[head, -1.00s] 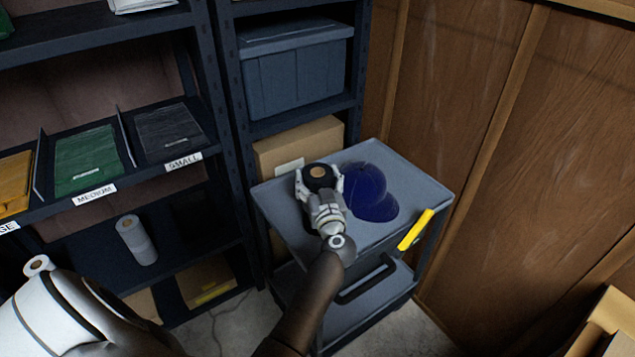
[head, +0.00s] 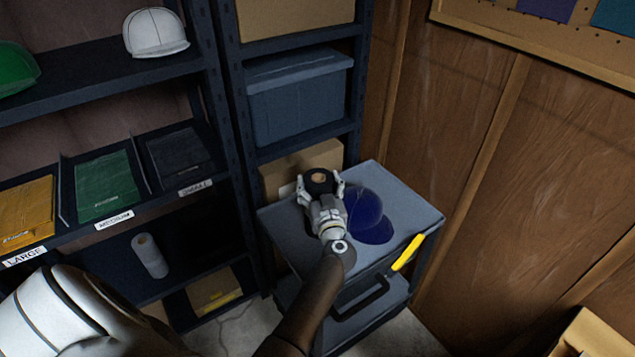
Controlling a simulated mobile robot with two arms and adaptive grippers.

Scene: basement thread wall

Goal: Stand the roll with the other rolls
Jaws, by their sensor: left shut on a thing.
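My left gripper (head: 324,190) is shut around a dark roll with a brown core (head: 320,177), seen from above with its end up. The roll is over the back left part of the grey cart top (head: 285,222), beside the blue cap. The gripper hides the roll's lower part, so I cannot tell how far it is above the cart. A white roll (head: 150,256) stands on the lower shelf at left, below the bins. My right gripper is not in view.
Shelf bins hold orange (head: 27,212), green (head: 105,187) and dark packets (head: 178,152), labelled LARGE, MEDIUM, SMALL. A cardboard box (head: 285,172) stands behind the cart. A wooden wall bounds the right.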

